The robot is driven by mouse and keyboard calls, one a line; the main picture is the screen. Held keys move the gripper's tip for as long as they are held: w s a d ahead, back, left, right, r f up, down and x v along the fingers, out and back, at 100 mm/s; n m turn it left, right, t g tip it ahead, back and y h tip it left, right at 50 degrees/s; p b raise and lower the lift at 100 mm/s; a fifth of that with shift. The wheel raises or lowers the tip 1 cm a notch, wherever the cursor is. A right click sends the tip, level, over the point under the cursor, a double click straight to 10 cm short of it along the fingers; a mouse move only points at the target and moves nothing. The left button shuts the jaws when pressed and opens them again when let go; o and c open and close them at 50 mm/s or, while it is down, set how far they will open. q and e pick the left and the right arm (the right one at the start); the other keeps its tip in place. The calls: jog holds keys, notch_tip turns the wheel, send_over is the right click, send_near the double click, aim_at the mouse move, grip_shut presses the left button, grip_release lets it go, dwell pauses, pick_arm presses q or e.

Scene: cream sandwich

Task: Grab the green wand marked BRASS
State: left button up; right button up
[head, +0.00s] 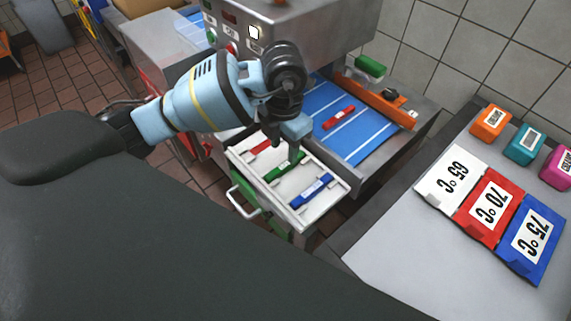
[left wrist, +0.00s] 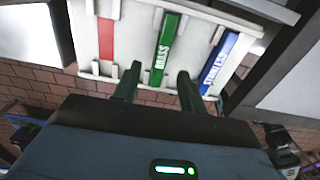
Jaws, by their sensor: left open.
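The green wand marked BRASS (head: 285,167) lies in the middle of a white tray (head: 238,157) in the head view. In the left wrist view the green wand (left wrist: 165,50) runs up the picture with its label readable. My left gripper (head: 297,148) is above the tray at the far end of the wand. In the left wrist view its two fingers (left wrist: 157,85) are open and apart, with the near end of the green wand between and beyond them. I cannot tell whether they touch it. My right gripper is not in view.
A blue mat (head: 365,130) with a red block (head: 339,117) is behind. Temperature cards, including a red one (head: 490,208), lie on the right counter.

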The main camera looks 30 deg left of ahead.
aim_at(285, 164)
pick_arm(q)
jog(key=shift+d+f, duration=0.15)
jog(key=shift+f, duration=2.45)
grip_shut()
